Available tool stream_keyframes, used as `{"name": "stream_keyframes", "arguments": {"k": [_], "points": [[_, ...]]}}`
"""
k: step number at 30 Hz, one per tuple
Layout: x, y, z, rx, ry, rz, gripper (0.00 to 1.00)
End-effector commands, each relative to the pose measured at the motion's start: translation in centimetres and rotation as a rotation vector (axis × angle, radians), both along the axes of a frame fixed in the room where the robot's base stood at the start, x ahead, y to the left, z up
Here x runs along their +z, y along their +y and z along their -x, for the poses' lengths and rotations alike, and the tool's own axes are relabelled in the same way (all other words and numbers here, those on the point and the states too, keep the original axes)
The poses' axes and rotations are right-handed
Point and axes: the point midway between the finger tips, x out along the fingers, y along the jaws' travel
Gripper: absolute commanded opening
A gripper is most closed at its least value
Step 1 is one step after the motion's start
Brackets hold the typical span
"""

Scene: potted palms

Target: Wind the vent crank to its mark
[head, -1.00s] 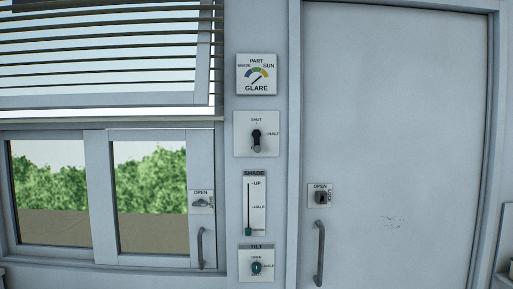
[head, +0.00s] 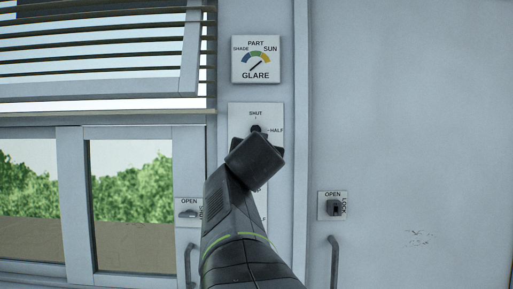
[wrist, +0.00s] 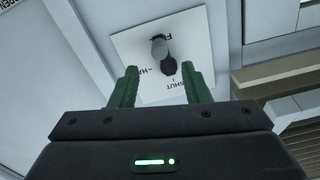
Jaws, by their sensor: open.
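The vent crank is on a white plate (head: 236,120) marked SHUT at the top and HALF at the right. Its black hub (head: 256,129) shows just above my gripper in the head view; the rest is hidden. The wrist view sees the plate (wrist: 130,45) upside down. There the grey crank knob (wrist: 158,47) points away from SHUT, toward a lettering that begins with F. My gripper (wrist: 160,70) is open, its green fingers on either side of the black hub (wrist: 168,67) in the picture. I cannot tell whether they touch it.
The glare dial (head: 256,60) is above the plate, its needle toward upper right. My arm covers the shade slider and tilt knob below. A window with an OPEN latch (head: 188,213) is left; a door with a lock (head: 333,206) and handle (head: 333,262) is right.

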Motion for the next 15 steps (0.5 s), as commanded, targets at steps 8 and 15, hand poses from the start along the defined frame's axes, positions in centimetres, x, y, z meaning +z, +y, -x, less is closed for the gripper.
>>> {"name": "stream_keyframes", "arguments": {"k": [8, 15], "points": [[0.0, -0.1, -5.2, -0.001, 0.003, 0.001, 0.43], [0.0, -0.1, -8.4, -0.002, 0.002, 0.001, 0.43]]}}
